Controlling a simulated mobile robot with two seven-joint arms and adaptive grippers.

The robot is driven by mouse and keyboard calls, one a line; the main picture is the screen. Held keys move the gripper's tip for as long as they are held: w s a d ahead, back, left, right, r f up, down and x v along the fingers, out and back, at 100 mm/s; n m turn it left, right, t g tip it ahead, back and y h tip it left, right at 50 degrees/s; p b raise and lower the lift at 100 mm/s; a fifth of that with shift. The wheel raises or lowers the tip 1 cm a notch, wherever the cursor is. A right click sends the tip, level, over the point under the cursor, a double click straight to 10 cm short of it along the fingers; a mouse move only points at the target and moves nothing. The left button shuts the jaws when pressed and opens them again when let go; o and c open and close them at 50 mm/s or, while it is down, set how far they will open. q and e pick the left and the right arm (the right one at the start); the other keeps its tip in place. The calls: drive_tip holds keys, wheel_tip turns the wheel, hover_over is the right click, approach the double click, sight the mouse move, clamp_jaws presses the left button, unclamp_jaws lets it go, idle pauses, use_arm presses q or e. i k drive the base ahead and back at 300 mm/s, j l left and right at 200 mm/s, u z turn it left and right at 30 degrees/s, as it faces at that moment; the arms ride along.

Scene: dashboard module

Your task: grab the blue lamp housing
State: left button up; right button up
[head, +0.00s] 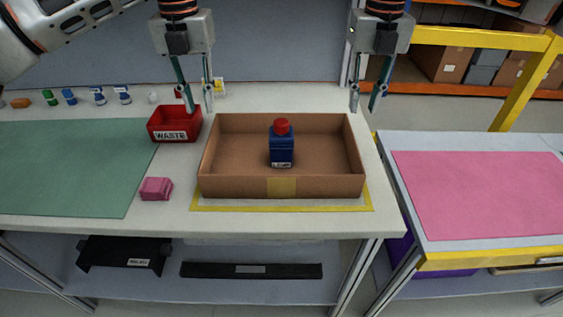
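A blue block-shaped item (282,148) with a red round top and a white label stands upright inside an open cardboard box (231,187). It is the only clearly blue housing-like thing in the box; I cannot tell for sure that it is the lamp housing. My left gripper (198,104) hangs fingers down, open and empty, by the box's back left corner, above the red waste bin. My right gripper (364,104) hangs fingers down, open and empty, by the box's back right corner. Both are apart from the blue item.
A red bin (186,124) labelled WASTE stands left of the box. A pink block (156,189) lies in front of it, beside a green mat (75,165). Several small bottles line the back left. A pink mat (470,190) covers the right table, across a gap.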

sight(280, 147)
drive_tip(key=k, duration=1.5)
